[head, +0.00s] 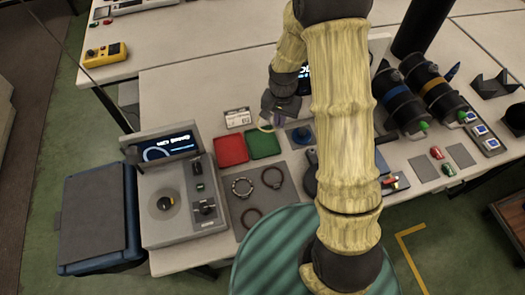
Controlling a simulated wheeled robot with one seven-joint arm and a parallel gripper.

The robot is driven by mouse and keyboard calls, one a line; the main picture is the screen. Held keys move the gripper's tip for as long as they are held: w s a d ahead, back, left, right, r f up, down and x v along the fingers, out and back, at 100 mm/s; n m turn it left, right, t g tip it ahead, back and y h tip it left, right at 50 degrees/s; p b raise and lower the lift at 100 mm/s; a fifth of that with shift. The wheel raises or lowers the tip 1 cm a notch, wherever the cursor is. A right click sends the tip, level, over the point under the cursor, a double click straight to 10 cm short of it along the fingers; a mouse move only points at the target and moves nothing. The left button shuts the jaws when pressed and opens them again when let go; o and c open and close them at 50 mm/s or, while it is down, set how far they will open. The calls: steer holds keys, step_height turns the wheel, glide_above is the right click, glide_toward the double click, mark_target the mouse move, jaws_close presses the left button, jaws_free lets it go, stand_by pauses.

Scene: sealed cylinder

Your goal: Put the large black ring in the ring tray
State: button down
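A flat grey panel (285,205) on the table, which looks like the ring tray, holds several small rings. One is a beaded dark-and-pale ring (243,187), one a dark ring (272,178) to its right, and one a brownish-black ring (251,217) nearest me. I cannot tell for certain which is the large black ring. My gripper (270,117) points down beyond the red and green squares, apart from these rings. A thin pale loop (265,126) shows at its tips; I cannot tell whether it is held. The finger opening is too small to read.
A red square (231,150) and a green square (264,144) lie beside a small white label card (238,118). A grey console with a screen (167,147) stands left. My arm covers the middle.

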steer(key=b, duration=0.1)
steer(key=a+m, duration=0.1)
steer(key=a+b, duration=0.1)
steer(key=shift+s+a+f+m+b, duration=0.1)
steer(key=shift+s+f+m+b, duration=0.2)
steer(key=shift+s+b, duration=0.05)
steer(key=shift+f, duration=0.1)
step_height(320, 180, down, 6)
steer(key=shift+f, duration=0.1)
step_height(320, 180, down, 4)
steer(key=shift+r+p, duration=0.2)
steer(key=shift+p, duration=0.25)
steer(key=shift+a, duration=0.1)
